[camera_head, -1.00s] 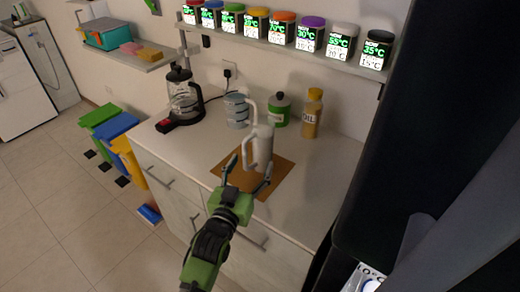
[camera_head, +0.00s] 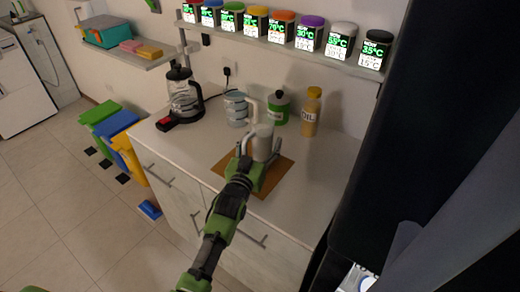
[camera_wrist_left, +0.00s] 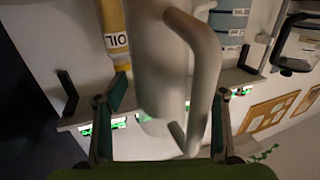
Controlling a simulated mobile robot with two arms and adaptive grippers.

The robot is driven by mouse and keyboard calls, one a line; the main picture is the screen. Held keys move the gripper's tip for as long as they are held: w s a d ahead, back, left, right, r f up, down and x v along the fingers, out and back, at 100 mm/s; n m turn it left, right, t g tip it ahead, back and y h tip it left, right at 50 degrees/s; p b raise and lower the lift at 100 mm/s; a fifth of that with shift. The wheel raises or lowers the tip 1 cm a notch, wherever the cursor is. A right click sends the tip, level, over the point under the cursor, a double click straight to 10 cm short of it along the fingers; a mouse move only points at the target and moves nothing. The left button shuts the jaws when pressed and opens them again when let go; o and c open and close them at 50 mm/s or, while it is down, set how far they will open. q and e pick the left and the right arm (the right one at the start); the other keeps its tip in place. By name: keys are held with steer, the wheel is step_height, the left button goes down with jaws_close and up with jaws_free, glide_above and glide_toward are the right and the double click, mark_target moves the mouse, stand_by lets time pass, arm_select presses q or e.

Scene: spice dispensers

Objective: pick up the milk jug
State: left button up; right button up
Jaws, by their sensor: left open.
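The milk jug (camera_head: 263,143), a plain white jug with a handle, stands upright on a brown mat (camera_head: 279,182) on the counter. My left gripper (camera_head: 256,165) reaches it from the front, with its lower part hidden behind the fingers. In the left wrist view the milk jug (camera_wrist_left: 160,62) fills the middle, with its handle to the right. The open fingers of my left gripper (camera_wrist_left: 170,95) show on either side of it. I cannot tell whether they touch it. My right gripper is not in view.
Behind the jug stand a grey-blue handled container (camera_head: 236,108), a green jar (camera_head: 279,112) and an oil bottle (camera_head: 311,112). A glass kettle (camera_head: 184,97) is at the left. A dispenser shelf (camera_head: 275,43) hangs above. The counter's right part is clear.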

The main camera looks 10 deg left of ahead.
arm_select(q)
steer(key=c, duration=1.8)
steer(key=shift+o, duration=0.2)
steer(key=shift+r, duration=0.2)
steer(key=shift+r, duration=0.2)
